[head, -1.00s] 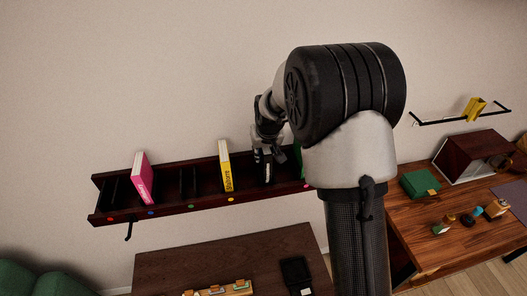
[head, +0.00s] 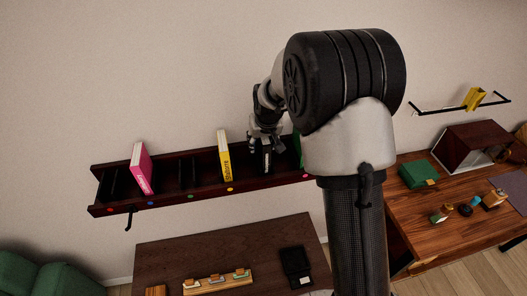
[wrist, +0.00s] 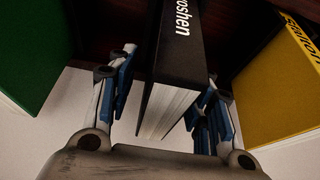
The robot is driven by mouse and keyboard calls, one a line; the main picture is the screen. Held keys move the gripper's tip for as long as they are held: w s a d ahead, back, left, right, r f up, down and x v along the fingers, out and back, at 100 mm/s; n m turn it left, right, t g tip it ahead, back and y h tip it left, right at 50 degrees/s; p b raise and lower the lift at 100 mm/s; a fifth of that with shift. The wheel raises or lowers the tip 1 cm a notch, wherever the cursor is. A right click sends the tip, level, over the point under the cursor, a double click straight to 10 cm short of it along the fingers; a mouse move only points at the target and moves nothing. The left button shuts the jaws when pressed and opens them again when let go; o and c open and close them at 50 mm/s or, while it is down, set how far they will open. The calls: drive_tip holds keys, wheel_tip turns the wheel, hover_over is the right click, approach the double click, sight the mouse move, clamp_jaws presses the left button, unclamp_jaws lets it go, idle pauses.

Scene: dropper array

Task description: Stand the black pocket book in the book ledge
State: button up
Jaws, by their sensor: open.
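The black pocket book (head: 267,160) stands in a slot of the dark red-brown book ledge (head: 160,200) on the wall, between the yellow book and the green book. In the wrist view the black book (wrist: 178,60) shows its white lettering and pale page edges. My gripper (head: 264,142) is open at the top of the book. In the wrist view its blue-padded fingers (wrist: 168,88) are on either side of the book, with gaps showing. The book's lower end is hidden in the ledge.
A yellow book (head: 225,160) stands left of the black one, a pink book (head: 141,168) farther left. A green book (wrist: 35,55) is close on the other side. Dark dividers part the ledge. A brown table (head: 190,255) stands below, and a wooden desk (head: 415,232) at right.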

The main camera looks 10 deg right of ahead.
drive_tip(key=v, duration=1.2)
drive_tip(key=shift+r, duration=0.1)
drive_tip(key=s+f+b, duration=0.2)
drive_tip(key=s+b, duration=0.6)
drive_tip(key=s, duration=2.5)
